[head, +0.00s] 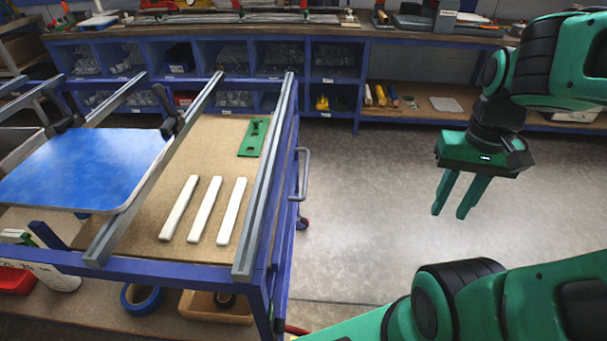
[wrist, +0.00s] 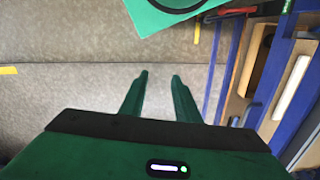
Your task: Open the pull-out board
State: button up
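A blue-framed cart (head: 260,275) stands at the left in the head view. A tan board (head: 215,150) lies within its frame, below two grey rails, and looks level with the frame. I cannot tell for certain that this is the pull-out board. A grey handle (head: 305,175) sticks out from the cart's right side. My gripper (head: 450,214) hangs over open floor, well to the right of the handle, with its fingers pointing down. It is open and empty, and the wrist view shows a gap between its fingers (wrist: 160,75).
Three white bars (head: 205,210) and a green tool (head: 253,138) lie on the tan board. A blue sign plate (head: 85,168) rests on the rails at the left. A workbench (head: 420,33) runs along the back. The floor (head: 370,190) between cart and gripper is clear.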

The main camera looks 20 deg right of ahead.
jog(key=w+a+f+n+y, duration=0.15)
jog(key=w+f, duration=0.25)
jog(key=w, duration=0.5)
jog(key=t+y, duration=0.6)
jog(key=y, duration=0.7)
send_near(305, 172)
jog(key=x, duration=1)
jog(key=shift+s+f, duration=0.1)
jog(key=shift+f, duration=0.3)
jog(key=shift+c, duration=0.2)
